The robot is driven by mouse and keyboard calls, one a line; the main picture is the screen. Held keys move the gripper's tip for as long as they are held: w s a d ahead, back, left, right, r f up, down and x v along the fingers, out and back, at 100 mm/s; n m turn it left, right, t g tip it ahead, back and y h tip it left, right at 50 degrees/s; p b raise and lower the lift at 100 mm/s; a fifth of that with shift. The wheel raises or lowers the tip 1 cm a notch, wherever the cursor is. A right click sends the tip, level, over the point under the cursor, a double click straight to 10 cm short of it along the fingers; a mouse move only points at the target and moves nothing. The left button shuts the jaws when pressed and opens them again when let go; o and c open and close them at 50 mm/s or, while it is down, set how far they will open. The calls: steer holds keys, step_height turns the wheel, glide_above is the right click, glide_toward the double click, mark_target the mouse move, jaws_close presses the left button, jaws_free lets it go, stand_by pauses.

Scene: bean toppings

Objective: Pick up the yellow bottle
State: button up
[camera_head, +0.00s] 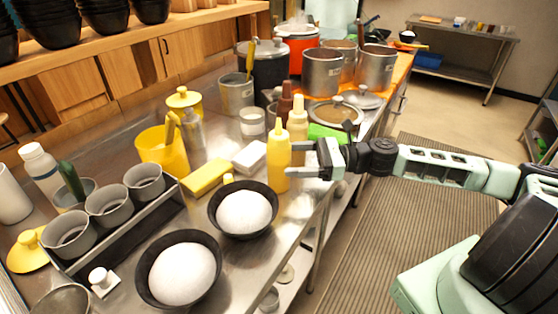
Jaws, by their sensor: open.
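The yellow bottle (278,160) stands upright near the right edge of the steel counter, just behind a black bowl of white food. It has a narrow pointed nozzle on top. My gripper (302,160) comes in from the right at the height of the bottle's body. Its two fingers are apart and point left toward the bottle, with the tips close to its right side. I cannot tell whether the tips touch the bottle or reach around it.
Two black bowls (212,216) with white mounds stand in front. A cream bottle (297,125) and a brown bottle (285,103) stand close behind the yellow one. A yellow block (206,178) and white block (250,157) lie left. Metal pots (322,72) fill the back. The aisle floor right is clear.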

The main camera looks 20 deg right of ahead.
mark_target(272, 159)
steer(key=p+x, duration=0.1)
steer(key=x, duration=0.4)
steer(key=shift+w+a, duration=0.15)
steer(key=shift+a, duration=0.2)
steer(key=c, duration=0.8)
